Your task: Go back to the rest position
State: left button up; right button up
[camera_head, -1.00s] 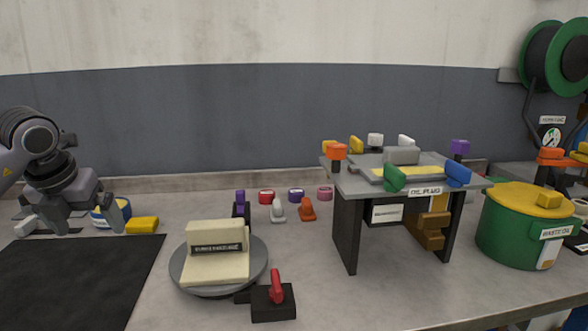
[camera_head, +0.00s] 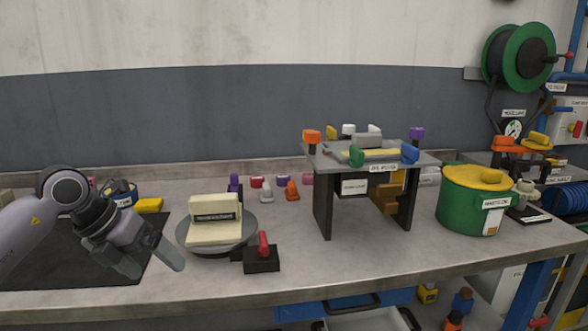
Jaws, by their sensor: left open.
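My left gripper (camera_head: 156,265) is at the lower left, over the front part of the black mat (camera_head: 60,275). Its two fingers point right and down, apart, with nothing visible between them. The round turntable (camera_head: 190,247) stands to the right of the gripper, with a cream labelled block (camera_head: 214,233) on it. The gripper appears clear of the turntable. My right gripper does not show.
A black box with a red lever (camera_head: 262,262) sits in front of the turntable. A grey stand with coloured clamps (camera_head: 323,200) is at centre right, and a green pot with a yellow lid (camera_head: 460,210) is further right. Bench space shows before the stand.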

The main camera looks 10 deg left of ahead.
pick_arm(q)
jog(key=s+d+n+t+h+p, duration=0.1)
jog(key=s+d+n+t+h, duration=0.15)
jog(key=d+h, duration=0.6)
jog(key=s+d+n+t+h+p, duration=0.2)
jog(key=s+d+n+h, duration=0.3)
jog(key=d, duration=0.6)
jog(key=s+a+f+n+t+y+p, duration=0.1)
jog(key=a+f+n+t+y, duration=0.25)
jog(key=f+n+y, duration=0.5)
jog(key=a+f+n+t+y+p, duration=0.1)
jog(key=a+f+n+t+y, duration=0.3)
jog(key=n, duration=0.7)
jog(key=s+f+n+g+y+p, duration=0.1)
jog(key=s+f+n+g, duration=0.4)
jog(key=s+f, duration=0.7)
jog(key=shift+s+f+n+y, duration=0.15)
jog(key=shift+f+n+y, duration=0.4)
jog(key=shift+y, duration=0.35)
jog(key=shift+r, duration=0.15)
